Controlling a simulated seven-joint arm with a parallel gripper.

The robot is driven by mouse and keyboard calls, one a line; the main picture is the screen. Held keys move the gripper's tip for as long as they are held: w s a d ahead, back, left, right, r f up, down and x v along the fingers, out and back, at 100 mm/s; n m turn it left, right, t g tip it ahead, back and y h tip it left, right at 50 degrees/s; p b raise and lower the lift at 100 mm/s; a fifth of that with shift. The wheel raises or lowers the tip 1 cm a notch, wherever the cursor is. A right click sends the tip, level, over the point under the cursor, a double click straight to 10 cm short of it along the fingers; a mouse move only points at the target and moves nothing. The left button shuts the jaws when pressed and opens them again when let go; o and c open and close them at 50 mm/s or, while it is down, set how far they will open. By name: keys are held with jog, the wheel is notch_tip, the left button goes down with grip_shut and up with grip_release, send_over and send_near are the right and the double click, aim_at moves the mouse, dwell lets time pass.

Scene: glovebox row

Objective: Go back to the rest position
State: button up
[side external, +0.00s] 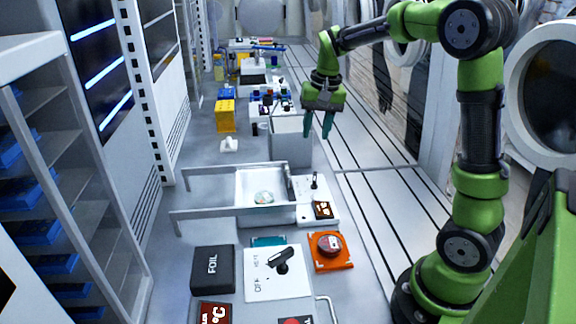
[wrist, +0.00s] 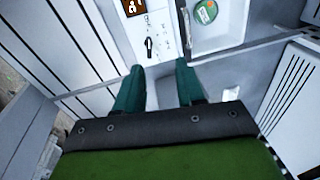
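My gripper (side external: 318,128) hangs from the green arm over the right edge of the bench, high above it and pointing down. Its two teal fingers are apart with nothing between them. In the wrist view my gripper (wrist: 160,78) also shows its fingers spread and empty. No object of the task is named beyond the arm itself.
A white tray (side external: 246,188) with a round green-labelled dish (side external: 263,197) lies between grey rails. A grey box (side external: 291,143) stands just left of my gripper. A black FOIL box (side external: 212,269) and an orange holder (side external: 330,262) sit nearer. A shelf rack (side external: 75,150) stands left.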

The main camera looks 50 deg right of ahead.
jog(key=s+a+r+n+t, duration=0.2)
jog(key=s+a+n+t, duration=0.1)
jog(key=s+a, duration=0.4)
jog(key=s+a+r+n+t+y, duration=0.1)
jog(key=s+a+r+n+t, duration=0.1)
jog(key=s+a, duration=0.5)
jog(key=a, duration=0.2)
jog(key=shift+s+a+n+t+y, duration=0.3)
jog(key=shift+s+n+t, duration=0.05)
jog(key=shift+n+t, duration=0.05)
jog(key=shift+d+f, duration=0.1)
jog(key=shift+c, duration=0.2)
